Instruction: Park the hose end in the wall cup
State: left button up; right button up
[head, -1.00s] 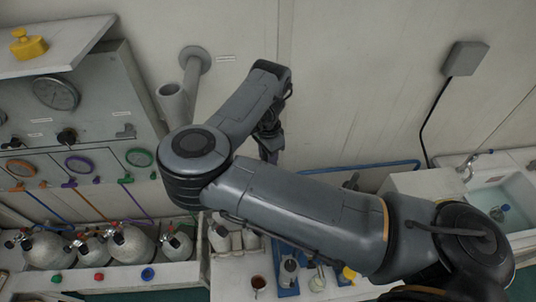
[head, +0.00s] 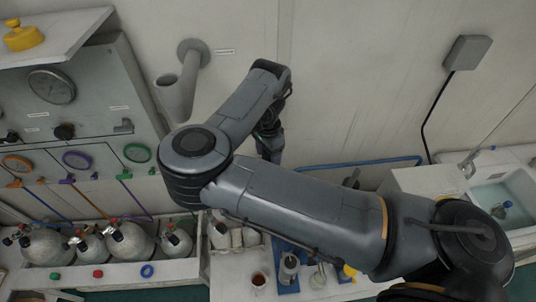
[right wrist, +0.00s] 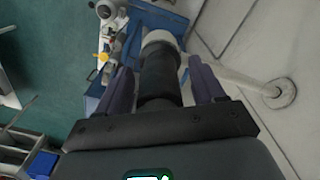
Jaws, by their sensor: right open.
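The wall cup (head: 175,97) is a grey tube on a round wall flange (head: 193,53), in the upper left of the head view. It slants and its end is apart from my arm. My right gripper (head: 270,150) points down to the right of and below the cup. In the right wrist view its purple fingers (right wrist: 160,85) are open, on either side of a black cylinder (right wrist: 160,80) with a pale end, which looks like the hose end. I cannot tell whether they touch it. The cup's flange (right wrist: 281,93) shows there at the right; its tube runs behind the right finger.
A gauge panel (head: 95,100) with coloured handwheels stands left of the cup. Gas cylinders (head: 128,243) lie on the bench below it. A blue tray (head: 287,290) carries several small items. A sink (head: 485,195) is at the right. Bare wall (head: 360,80) lies right of my forearm.

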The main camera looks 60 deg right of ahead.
notch_tip(320, 180, up, 11)
jog(key=shift+f+b, duration=0.15)
jog(key=shift+b, duration=0.7)
